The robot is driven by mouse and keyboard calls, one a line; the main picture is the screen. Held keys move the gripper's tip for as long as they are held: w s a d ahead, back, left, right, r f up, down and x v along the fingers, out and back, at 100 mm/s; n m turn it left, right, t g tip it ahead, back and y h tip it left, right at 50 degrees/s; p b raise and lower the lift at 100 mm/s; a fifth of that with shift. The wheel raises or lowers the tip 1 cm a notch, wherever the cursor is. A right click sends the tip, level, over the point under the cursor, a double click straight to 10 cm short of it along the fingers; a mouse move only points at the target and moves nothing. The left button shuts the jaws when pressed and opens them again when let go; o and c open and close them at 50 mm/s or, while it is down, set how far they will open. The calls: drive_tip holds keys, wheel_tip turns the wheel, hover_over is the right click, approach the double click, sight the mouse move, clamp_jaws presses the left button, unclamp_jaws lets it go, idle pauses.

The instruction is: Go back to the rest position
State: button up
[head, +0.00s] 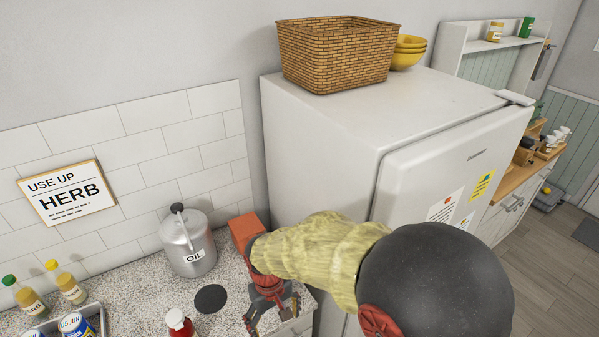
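My gripper (270,314) is low in the head view, over the front edge of the speckled counter (140,293). Its dark fingers look spread apart, with nothing visible between them. My arm, in a yellow sleeve, reaches in from the lower right and hides part of the fridge front. The task names no object.
A metal oil can (188,245) and a dark round disc (210,298) are on the counter left of my gripper. The white fridge (320,150) stands behind my arm, with a wicker basket (337,55) on top.

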drive_tip(key=s+d+r+m+t+b, duration=0.2)
drive_tip(key=s+d+r, duration=0.2)
drive_tip(key=d, duration=0.4)
drive_tip(key=s+d+r+m+t+b, duration=0.2)
drive_tip(key=s+d+r+b, duration=0.1)
drive_tip(key=d+r, duration=0.4)
drive_tip(key=s+d+r+m+t+b, duration=0.2)
drive_tip(key=s+d+r, duration=0.3)
drive_tip(key=d, duration=0.5)
drive_tip(key=shift+r+b, duration=0.25)
drive_tip(key=shift+b, duration=0.5)
